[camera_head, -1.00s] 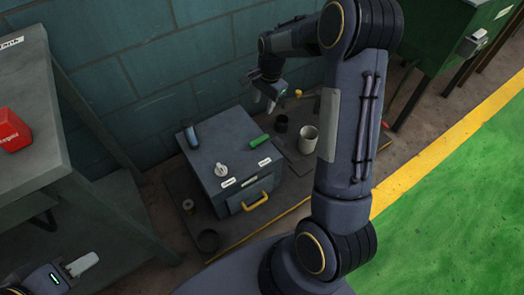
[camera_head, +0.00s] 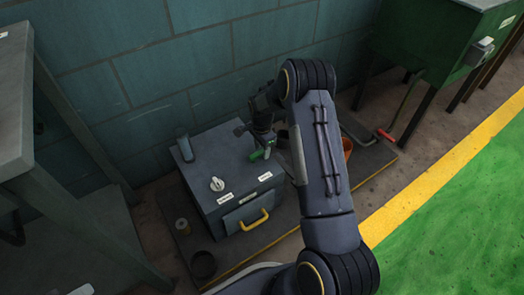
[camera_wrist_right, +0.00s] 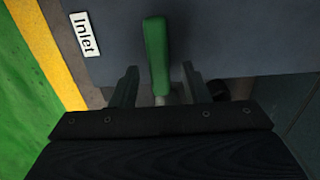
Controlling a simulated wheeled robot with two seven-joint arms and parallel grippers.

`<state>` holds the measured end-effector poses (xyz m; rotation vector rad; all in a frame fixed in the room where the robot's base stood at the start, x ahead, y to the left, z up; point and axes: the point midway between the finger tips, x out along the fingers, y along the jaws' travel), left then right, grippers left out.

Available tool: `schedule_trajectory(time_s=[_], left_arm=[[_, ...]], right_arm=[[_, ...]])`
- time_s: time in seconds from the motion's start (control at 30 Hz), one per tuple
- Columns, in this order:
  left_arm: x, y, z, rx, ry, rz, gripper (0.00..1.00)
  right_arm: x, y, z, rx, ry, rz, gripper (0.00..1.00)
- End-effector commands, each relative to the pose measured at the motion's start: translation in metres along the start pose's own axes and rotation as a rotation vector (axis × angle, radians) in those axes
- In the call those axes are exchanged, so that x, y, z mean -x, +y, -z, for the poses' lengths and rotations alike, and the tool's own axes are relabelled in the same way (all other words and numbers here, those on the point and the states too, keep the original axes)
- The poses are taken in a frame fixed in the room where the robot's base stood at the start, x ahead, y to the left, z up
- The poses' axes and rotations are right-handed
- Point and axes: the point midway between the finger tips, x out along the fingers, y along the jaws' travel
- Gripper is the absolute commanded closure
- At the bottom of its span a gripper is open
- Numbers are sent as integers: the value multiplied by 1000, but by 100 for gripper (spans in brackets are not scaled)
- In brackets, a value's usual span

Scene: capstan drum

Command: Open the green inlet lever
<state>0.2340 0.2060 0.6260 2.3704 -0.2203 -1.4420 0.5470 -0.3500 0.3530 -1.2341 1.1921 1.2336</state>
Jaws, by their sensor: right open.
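The green inlet lever (camera_wrist_right: 156,55) stands on top of the grey box (camera_head: 210,170), beside the label reading "Inlet" (camera_wrist_right: 84,34). In the head view the lever (camera_head: 257,155) shows as a small green piece, partly hidden by my right gripper (camera_head: 262,142). In the right wrist view my right gripper (camera_wrist_right: 159,80) is open, with one finger on each side of the lever's lower part and visible gaps between. Whether either finger touches it I cannot tell. My left gripper is not clearly in view; only a pale piece shows at the bottom left edge.
The box also carries a white knob (camera_head: 217,184), a dark cylinder (camera_head: 185,147) and a yellow drawer handle (camera_head: 255,220). An orange pot (camera_head: 347,147) and a red-handled tool (camera_head: 385,135) are to the right. A wall is close behind.

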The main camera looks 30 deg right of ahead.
Motion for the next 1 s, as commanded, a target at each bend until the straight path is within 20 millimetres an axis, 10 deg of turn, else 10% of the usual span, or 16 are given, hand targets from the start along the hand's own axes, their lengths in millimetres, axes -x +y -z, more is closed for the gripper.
schedule_trajectory(time_s=[0.23, 0.57, 1.0], left_arm=[[0, 0, 0, 0, 0, 0, 64], [0, 0, 0, 0, 0, 0, 64], [2, 1, 1, 0, 0, 0, 64]], right_arm=[[-2, 0, 0, 0, 0, 0, 58], [-2, 0, 0, 0, 0, 0, 100], [-1, 1, 0, -29, 1, 0, 100]])
